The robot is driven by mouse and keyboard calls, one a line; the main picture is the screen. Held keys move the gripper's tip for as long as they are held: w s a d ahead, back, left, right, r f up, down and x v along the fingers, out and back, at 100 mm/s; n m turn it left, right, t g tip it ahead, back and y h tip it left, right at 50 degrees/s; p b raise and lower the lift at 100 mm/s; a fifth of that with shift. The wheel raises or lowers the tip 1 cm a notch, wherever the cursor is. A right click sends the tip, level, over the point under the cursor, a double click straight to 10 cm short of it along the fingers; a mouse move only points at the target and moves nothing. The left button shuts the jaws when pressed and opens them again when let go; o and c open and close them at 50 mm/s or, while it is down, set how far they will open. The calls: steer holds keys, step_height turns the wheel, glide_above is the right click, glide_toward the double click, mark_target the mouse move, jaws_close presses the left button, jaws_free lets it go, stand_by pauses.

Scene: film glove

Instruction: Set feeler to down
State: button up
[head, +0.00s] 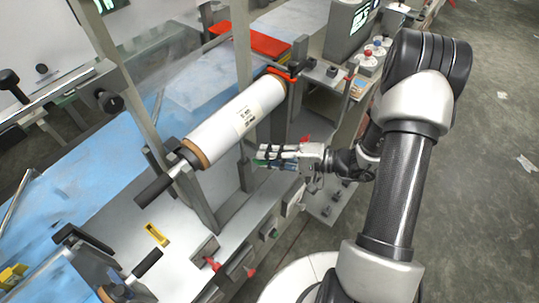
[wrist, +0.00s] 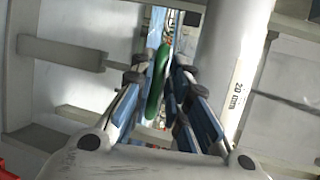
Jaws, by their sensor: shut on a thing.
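A green curved part (wrist: 156,82) stands between the fingers of my gripper (wrist: 160,88) in the wrist view; it looks like the feeler's handle, but I cannot be sure. My gripper is shut on it. In the head view my gripper (head: 268,155) reaches left from the arm, just right of and below the white film roll. Only a small bit of the green part (head: 259,162) shows there, as the fingers hide most of it. Whether the feeler is up or down cannot be told.
The white roll (head: 222,127) lies slanted on its shaft close to my fingers; it also shows in the wrist view (wrist: 232,55). Grey frame posts (head: 244,65) stand around it. Red-tipped levers (head: 212,264) sit lower left. A button panel (head: 370,58) stands behind. Open floor lies right.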

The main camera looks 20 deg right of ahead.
jaws_close()
step_height(320, 180, down, 10)
steer(key=b, duration=0.8)
steer(key=shift+s+b, duration=0.15)
steer(key=shift+b, duration=0.15)
steer(key=o, duration=0.6)
jaws_free()
steer(key=shift+c, duration=0.2)
